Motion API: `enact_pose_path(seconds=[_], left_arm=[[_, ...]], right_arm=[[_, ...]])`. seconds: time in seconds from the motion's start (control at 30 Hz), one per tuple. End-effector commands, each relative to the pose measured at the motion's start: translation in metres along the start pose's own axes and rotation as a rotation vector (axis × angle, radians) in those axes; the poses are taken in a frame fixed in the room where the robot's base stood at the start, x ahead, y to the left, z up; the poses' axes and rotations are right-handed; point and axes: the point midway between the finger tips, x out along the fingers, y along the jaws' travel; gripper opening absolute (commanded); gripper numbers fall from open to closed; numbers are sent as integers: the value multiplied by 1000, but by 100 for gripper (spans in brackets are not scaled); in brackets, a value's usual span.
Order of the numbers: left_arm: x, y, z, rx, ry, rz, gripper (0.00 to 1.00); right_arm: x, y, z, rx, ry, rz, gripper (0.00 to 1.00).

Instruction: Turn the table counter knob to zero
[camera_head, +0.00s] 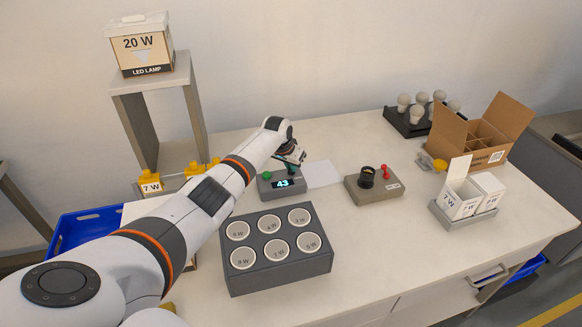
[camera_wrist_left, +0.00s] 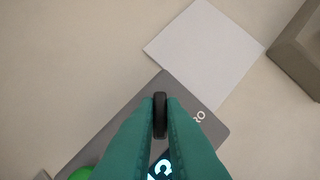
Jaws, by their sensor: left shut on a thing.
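The table counter (camera_head: 267,192) is a small grey box on the table with a lit display (camera_head: 283,183) reading 43 and a green button (camera_head: 267,175). My left gripper (camera_head: 298,161) is over the counter's right side. In the left wrist view, the teal fingers of my left gripper (camera_wrist_left: 160,112) are shut on the black knob (camera_wrist_left: 160,120), one on each side. Part of a "0" mark (camera_wrist_left: 200,115) shows on the box near the knob. The fingers partly cover the display. In the head view the knob is hidden by the gripper. My right gripper is out of view.
A white sheet (camera_head: 323,174) lies right of the counter. A grey box with a black socket and red lever (camera_head: 374,190) stands further right. A dark block with several round labelled wells (camera_head: 280,282) is in front. A grey stand (camera_head: 148,92) rises at left.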

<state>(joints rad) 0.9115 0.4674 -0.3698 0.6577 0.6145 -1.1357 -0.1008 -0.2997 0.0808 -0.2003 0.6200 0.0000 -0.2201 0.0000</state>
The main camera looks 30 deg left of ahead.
Motion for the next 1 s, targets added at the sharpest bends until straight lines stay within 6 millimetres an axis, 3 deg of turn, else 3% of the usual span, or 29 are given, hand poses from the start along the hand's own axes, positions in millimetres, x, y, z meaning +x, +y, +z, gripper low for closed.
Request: enact_pose_path(seconds=[0.7,1.0], left_arm=[[6,4,0,575,-2,-239,0],[3,4,0,698,1,-289,0]], right_arm=[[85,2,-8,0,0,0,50],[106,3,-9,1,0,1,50]])
